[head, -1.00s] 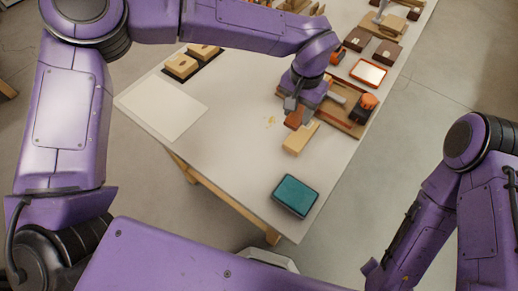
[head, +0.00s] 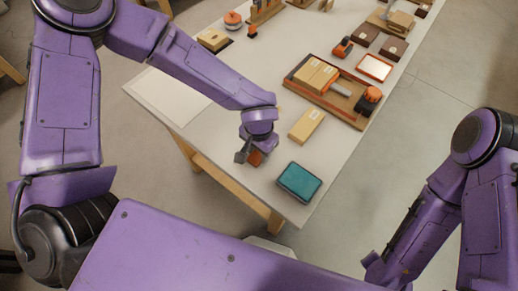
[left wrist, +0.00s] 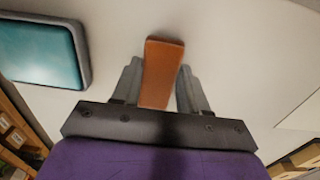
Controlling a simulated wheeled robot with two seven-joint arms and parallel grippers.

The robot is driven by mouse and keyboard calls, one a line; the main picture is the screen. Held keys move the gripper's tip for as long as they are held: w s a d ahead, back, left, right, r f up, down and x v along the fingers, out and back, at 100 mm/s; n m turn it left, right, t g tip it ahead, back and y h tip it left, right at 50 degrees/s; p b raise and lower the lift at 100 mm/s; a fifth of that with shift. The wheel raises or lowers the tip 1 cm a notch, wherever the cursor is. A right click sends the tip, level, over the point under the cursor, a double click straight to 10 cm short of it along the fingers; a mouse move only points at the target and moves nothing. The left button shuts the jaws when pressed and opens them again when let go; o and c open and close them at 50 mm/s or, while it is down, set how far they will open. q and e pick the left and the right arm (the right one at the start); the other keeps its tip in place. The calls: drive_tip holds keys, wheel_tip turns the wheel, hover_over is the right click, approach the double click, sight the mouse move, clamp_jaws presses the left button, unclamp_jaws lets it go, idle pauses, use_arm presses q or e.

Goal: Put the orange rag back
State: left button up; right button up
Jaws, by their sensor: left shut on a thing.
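The orange rag (head: 256,159) is a small folded orange-brown piece, mostly hidden by my gripper in the head view. In the left wrist view the rag (left wrist: 162,68) stands out between the two grey fingers. My left gripper (head: 250,157) is shut on it, over the near part of the white table, left of a teal-topped box (head: 299,182). Whether the rag touches the table is hard to tell. My right arm shows at the right, but its gripper is out of the frame.
A tan box (head: 306,125) lies beyond the teal box. A wooden tray (head: 348,115) with boxes and an orange-handled tool stands behind it. A pale sheet (head: 165,100) lies at the left corner. Bare table surrounds the gripper; the near edge is close.

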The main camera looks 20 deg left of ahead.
use_arm(q)
drive_tip(key=o, duration=0.9)
drive_tip(key=shift+o, duration=0.2)
wheel_tip(320, 180, up, 12)
drive_tip(key=shift+p, duration=0.4)
